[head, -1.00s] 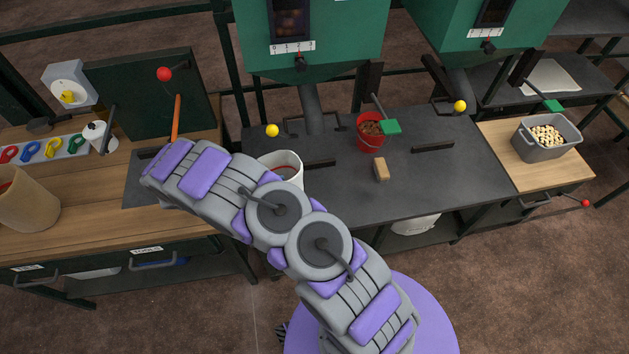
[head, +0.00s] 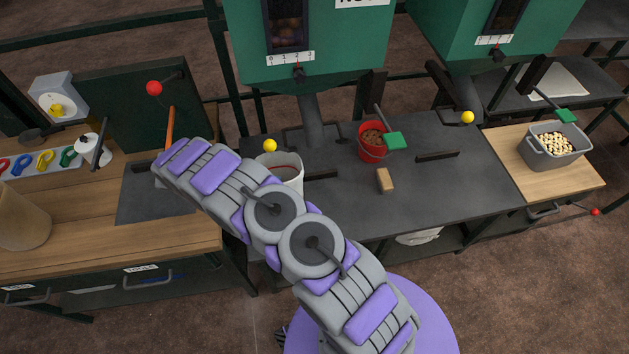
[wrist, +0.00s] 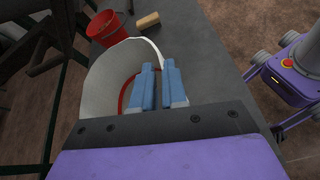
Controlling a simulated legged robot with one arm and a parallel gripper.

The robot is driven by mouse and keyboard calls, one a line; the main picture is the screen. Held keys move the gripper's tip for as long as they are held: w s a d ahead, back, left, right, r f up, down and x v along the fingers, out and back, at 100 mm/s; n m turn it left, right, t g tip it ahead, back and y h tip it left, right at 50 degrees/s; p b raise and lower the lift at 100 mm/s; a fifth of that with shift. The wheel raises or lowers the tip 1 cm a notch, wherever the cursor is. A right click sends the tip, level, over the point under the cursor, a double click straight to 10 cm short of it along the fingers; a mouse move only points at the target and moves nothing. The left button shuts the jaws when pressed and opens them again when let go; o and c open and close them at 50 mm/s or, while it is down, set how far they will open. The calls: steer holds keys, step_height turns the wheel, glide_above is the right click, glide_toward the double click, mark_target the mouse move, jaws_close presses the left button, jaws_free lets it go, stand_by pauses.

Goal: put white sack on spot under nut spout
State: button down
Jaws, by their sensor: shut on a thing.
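The white sack (head: 287,172) is an open-topped white container with a red line inside its rim. In the head view it is at the front left of the dark bench, left of and nearer than the grey spout (head: 312,125) of the left green hopper. My arm hides its lower part, so I cannot tell whether it touches the bench. In the wrist view, my gripper's blue fingers (wrist: 159,85) are close together on the rim of the sack (wrist: 105,80). The gripper is hidden in the head view. No marked spot is clearly visible under the spout.
A red bucket (head: 372,143) of brown contents and a tan block (head: 385,180) are right of the spout. Low dark bars (head: 437,156) lie on the bench. A grey bin (head: 555,148) stands far right. A wooden bench (head: 100,240) is at left.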

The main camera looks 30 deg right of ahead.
steer(key=s+d+f+b, duration=0.1)
steer(key=s+d+b, duration=0.1)
steer(key=d, duration=1)
steer(key=shift+s+f+b, duration=0.25)
steer(key=shift+s+b, duration=0.15)
steer(key=shift+s, duration=0.4)
steer(key=c, duration=1.2)
jaws_free()
steer(key=shift+d, duration=0.1)
steer(key=shift+o, duration=0.2)
steer(key=p+v, duration=0.3)
steer(key=v, duration=0.9)
steer(key=shift+f, duration=0.1)
